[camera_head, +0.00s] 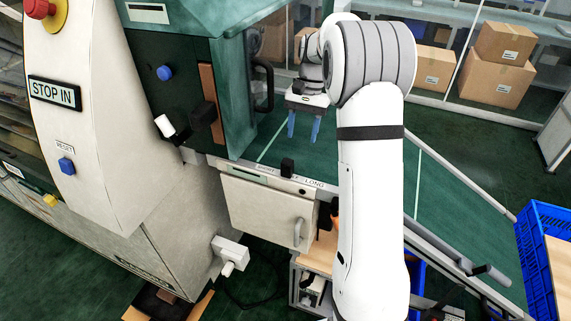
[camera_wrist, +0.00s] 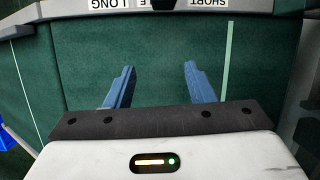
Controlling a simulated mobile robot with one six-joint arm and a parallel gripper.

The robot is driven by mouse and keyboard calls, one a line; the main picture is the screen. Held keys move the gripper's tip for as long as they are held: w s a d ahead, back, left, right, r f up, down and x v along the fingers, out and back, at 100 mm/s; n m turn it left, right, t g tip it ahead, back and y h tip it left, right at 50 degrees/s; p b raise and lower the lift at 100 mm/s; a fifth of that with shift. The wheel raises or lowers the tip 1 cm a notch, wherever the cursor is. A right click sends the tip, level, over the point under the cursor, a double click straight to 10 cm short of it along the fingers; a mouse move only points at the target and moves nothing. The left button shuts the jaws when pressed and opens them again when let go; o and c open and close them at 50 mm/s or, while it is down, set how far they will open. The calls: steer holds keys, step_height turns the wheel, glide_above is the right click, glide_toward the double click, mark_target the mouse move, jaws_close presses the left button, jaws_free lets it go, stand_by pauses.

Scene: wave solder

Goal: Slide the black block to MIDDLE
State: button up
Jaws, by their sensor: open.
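The black block (camera_head: 287,167) stands up from the pale ledge above the grey-white door in the head view. In the wrist view the black block (camera_wrist: 168,5) is cut off at the top edge, between the SHORT label (camera_wrist: 208,3) and the visible end of the middle label, which it partly hides. The LONG label (camera_head: 313,184) lies to its right in the head view. My gripper (camera_head: 302,138) is open and empty, its two blue fingers pointing down beyond the ledge, apart from the block. The fingers also show in the wrist view (camera_wrist: 160,66).
A teal machine housing with a black handle (camera_head: 263,85) stands close left of my gripper. A white lever with a black holder (camera_head: 203,115) sticks out further left. A green surface lies beyond the ledge. A blue crate (camera_head: 530,245) is at the right.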

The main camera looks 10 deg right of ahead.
mark_target(288, 161)
steer(key=shift+m+g, duration=0.4)
steer(key=w+f, duration=0.1)
steer(key=f, duration=0.1)
steer(key=w+d+f, duration=0.1)
steer(key=shift+w+d+f, duration=0.1)
steer(key=shift+w+f, duration=0.2)
steer(key=shift+f, duration=0.05)
steer(key=shift+y, duration=0.3)
steer(key=s+a, duration=0.2)
steer(key=s, duration=0.1)
steer(key=s+a, duration=0.2)
steer(key=s, duration=0.1)
steer(key=s+a, duration=0.3)
steer(key=shift+s+p, duration=0.15)
steer(key=shift+p, duration=0.2)
steer(key=shift+s+a+f, duration=0.1)
steer(key=shift+s, duration=0.2)
steer(key=shift+f, duration=0.5)
steer(key=shift+a, duration=0.1)
